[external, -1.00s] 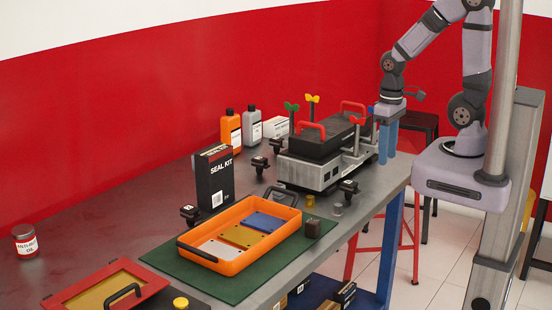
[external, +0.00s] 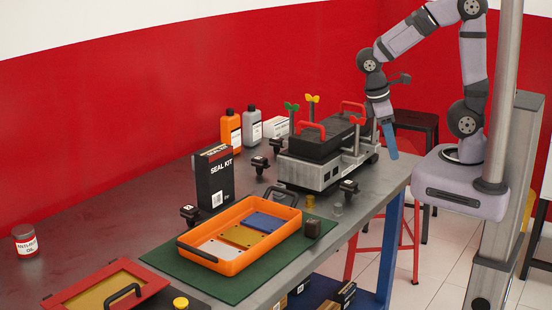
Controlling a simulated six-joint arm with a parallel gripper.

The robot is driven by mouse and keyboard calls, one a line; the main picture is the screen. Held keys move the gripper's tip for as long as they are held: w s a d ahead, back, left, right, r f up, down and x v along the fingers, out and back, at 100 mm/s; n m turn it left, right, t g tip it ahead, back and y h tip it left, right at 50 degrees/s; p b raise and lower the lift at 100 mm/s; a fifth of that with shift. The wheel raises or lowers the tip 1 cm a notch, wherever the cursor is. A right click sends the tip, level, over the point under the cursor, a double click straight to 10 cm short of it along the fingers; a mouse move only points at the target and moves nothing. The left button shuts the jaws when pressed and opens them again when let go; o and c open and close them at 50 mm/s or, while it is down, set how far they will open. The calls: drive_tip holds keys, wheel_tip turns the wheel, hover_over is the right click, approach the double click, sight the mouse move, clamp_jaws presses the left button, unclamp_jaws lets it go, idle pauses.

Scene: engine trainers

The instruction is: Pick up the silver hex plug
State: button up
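A small silver piece (external: 337,209), which looks like the silver hex plug, sits on the grey table near its right front edge. It lies right of the dark brown block and in front of the engine trainer. Its exact shape is too small to tell. My gripper (external: 391,152) has blue fingers and is tilted, above and behind the plug, beside the right end of the trainer. The fingers overlap in this view, so their gap is hidden. The gripper is well apart from the plug.
The engine trainer (external: 310,173) with upright coloured-top handles stands close to my gripper. A black clamp (external: 349,188) is just behind the plug. A dark brown block (external: 313,228), a small yellow piece (external: 310,201) and an orange tray (external: 228,266) are nearby. The table's front edge is close.

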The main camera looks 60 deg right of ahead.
drive_tip(key=w+a+r+n+t+h+b, duration=0.15)
drive_tip(key=a+n+t+h+b, duration=0.65)
drive_tip(key=a+n+t, duration=1)
drive_tip(key=n+g+h+p, duration=0.1)
drive_tip(key=n+g, duration=0.2)
approach(340, 207)
drive_tip(key=shift+w+d+f, duration=0.25)
drive_tip(key=shift+w, duration=0.2)
drive_tip(key=shift+p+x, duration=0.5)
drive_tip(key=shift+x, duration=0.6)
drive_tip(key=shift+r+p+x, duration=0.2)
drive_tip(key=shift+p+x, duration=0.3)
drive_tip(key=shift+x, duration=0.45)
drive_tip(key=shift+r+p+x, duration=0.2)
drive_tip(key=shift+p+x, duration=0.3)
drive_tip(key=shift+x, duration=0.5)
drive_tip(key=shift+w+d+f, duration=0.2)
drive_tip(key=shift+w+d, duration=0.2)
drive_tip(key=shift+d, duration=0.1)
